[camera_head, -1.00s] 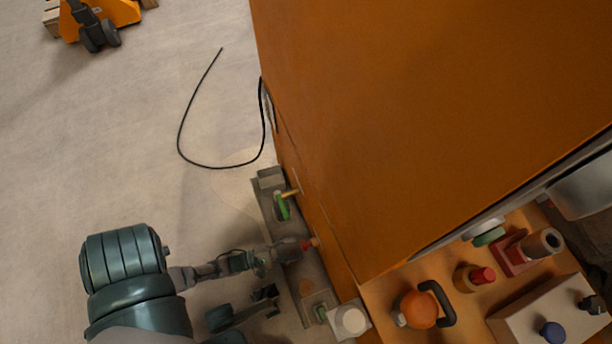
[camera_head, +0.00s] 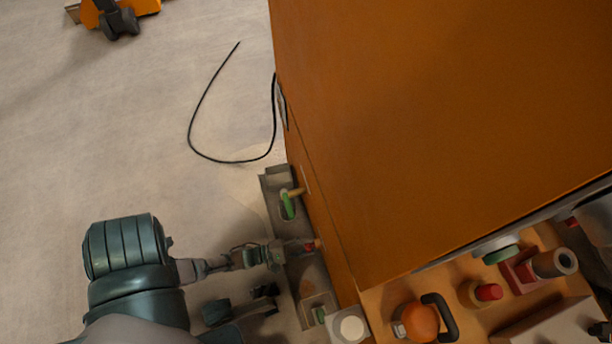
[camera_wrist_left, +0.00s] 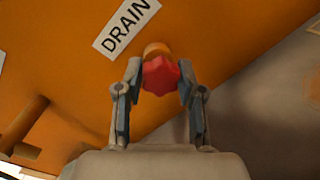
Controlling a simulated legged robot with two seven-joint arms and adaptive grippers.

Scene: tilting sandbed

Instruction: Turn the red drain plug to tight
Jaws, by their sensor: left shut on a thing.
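The red drain plug (camera_wrist_left: 160,76) is a lobed knob on an orange stem, below the white DRAIN label (camera_wrist_left: 125,27) on the orange panel. My left gripper (camera_wrist_left: 160,84) has its two fingers on either side of the knob and is shut on it. In the head view my left gripper (camera_head: 284,252) reaches in from the left to the plug (camera_head: 308,246) at the foot of the orange machine wall. The plug is small there and its turn angle cannot be read. My right gripper is not in view.
The large orange machine (camera_head: 430,120) fills the right side. A green-handled valve (camera_head: 288,203) stands close beyond my left gripper. A black cable (camera_head: 192,125) lies on the open grey floor. An orange ball-shaped part (camera_head: 420,321) and a black handle (camera_head: 441,315) are at lower right.

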